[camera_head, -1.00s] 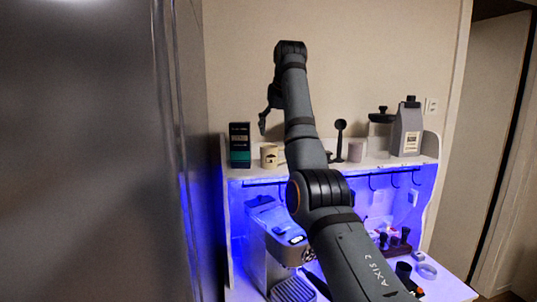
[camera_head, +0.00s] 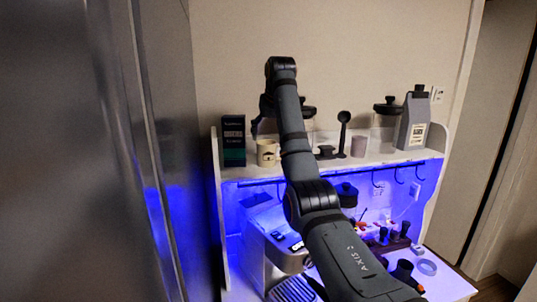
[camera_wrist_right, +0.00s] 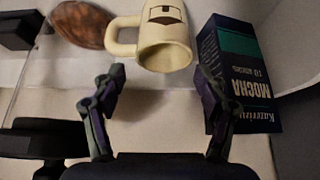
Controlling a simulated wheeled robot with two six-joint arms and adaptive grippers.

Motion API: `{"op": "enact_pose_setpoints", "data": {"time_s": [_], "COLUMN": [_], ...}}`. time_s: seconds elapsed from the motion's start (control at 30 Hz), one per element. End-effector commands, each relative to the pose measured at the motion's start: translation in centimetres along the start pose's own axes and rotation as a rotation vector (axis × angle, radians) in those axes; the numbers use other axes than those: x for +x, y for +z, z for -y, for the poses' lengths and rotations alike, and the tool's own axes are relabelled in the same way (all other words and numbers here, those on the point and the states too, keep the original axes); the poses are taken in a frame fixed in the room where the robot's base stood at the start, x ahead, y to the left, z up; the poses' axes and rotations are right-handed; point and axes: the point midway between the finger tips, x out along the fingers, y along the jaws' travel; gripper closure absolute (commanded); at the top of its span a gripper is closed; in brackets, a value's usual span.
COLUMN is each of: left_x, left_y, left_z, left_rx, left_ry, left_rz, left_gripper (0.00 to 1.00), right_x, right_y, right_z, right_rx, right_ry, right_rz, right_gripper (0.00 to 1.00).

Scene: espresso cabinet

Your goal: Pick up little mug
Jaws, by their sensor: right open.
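The little mug, cream with a dark printed mark, stands on the cabinet's top shelf in the head view (camera_head: 266,153). In the right wrist view the mug (camera_wrist_right: 172,22) appears upside down, with its handle to the left and its rim toward my gripper. My right gripper is open in the wrist view (camera_wrist_right: 160,78), its two fingers apart and empty. The mug lies just beyond the fingertips, roughly centred between them. In the head view the right gripper (camera_head: 256,126) shows just above the mug, partly hidden by my arm. My left gripper is out of view.
A dark mocha box (camera_head: 233,141) stands close beside the mug; it also shows near one finger in the wrist view (camera_wrist_right: 238,75). A brown rounded object (camera_wrist_right: 84,24) lies by the handle. A pinkish cup (camera_head: 358,147) and grey bag (camera_head: 413,120) stand further right.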

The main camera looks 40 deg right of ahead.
Motion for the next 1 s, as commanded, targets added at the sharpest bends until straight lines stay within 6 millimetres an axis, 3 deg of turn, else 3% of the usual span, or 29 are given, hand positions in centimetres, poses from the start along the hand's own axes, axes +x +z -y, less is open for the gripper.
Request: {"op": "enact_pose_setpoints", "data": {"time_s": [0.07,0.17,0.4,0.63,1.0], "left_x": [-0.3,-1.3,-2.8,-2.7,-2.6], "left_y": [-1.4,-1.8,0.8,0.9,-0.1], "left_z": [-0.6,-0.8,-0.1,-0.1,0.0], "left_rx": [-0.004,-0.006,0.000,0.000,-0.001], "left_ry": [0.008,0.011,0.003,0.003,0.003], "left_rz": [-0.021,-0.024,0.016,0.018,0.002], "left_gripper": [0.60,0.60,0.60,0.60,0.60], "right_x": [0.2,1.5,4.8,5.2,5.1], "right_y": [0.0,0.1,0.4,0.5,0.4], "right_z": [0.0,0.1,0.3,0.3,0.3], "right_rx": [0.000,0.000,0.001,0.001,0.001], "right_ry": [0.001,0.004,0.002,0.000,0.000], "right_rz": [-0.001,0.003,0.000,-0.001,-0.002], "right_gripper": [0.26,0.26,0.26,0.26,0.77]}}
